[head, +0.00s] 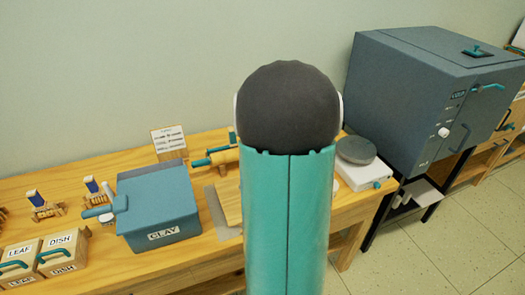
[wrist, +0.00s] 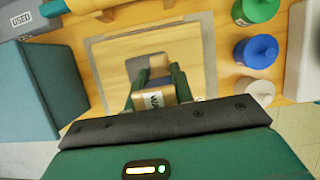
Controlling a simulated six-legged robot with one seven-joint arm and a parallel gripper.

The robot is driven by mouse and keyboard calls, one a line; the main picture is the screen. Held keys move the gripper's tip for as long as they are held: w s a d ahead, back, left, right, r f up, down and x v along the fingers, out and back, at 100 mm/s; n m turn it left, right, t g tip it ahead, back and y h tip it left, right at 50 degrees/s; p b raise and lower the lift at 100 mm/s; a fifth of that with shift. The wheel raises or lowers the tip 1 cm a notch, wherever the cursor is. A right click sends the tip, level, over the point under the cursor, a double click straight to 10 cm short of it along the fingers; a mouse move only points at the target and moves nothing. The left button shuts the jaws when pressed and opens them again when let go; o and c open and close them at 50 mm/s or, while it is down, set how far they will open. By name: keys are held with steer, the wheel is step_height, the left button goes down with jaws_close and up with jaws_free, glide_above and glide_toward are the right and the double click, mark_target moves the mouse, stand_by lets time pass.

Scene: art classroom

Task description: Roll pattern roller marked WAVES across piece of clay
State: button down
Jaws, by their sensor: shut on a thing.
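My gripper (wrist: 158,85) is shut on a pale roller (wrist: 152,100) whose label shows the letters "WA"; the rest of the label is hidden. The roller is over a light wooden board (wrist: 110,52) with a grey border. A flat greyish piece (wrist: 136,71), which looks like the clay, lies on the board just beyond the fingers and is partly covered by them. I cannot tell whether the roller touches it. In the head view my arm hides the gripper and roller, and only the left part of the board (head: 229,202) shows.
A blue-grey box marked CLAY (head: 160,208) stands left of the board. Green (wrist: 258,10) and blue (wrist: 257,51) bottles stand along its right side in the wrist view. A container marked USED (wrist: 20,19) is at the upper left. A wheel (head: 356,150) and kiln (head: 425,95) are farther right.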

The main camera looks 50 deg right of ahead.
steer(key=f, duration=0.4)
steer(key=shift+s+f, duration=0.2)
steer(key=shift+s, duration=0.05)
steer(key=shift+w+f, duration=0.15)
steer(key=shift+f, duration=0.75)
steer(key=shift+f, duration=0.6)
stand_by(0.4)
steer(key=shift+d, duration=0.2)
steer(key=shift+a, duration=0.2)
stand_by(0.4)
steer(key=shift+w+a, duration=0.2)
steer(key=shift+a, duration=0.3)
steer(key=shift+r, duration=0.1)
steer(key=shift+w+a, duration=0.1)
steer(key=shift+a, duration=0.05)
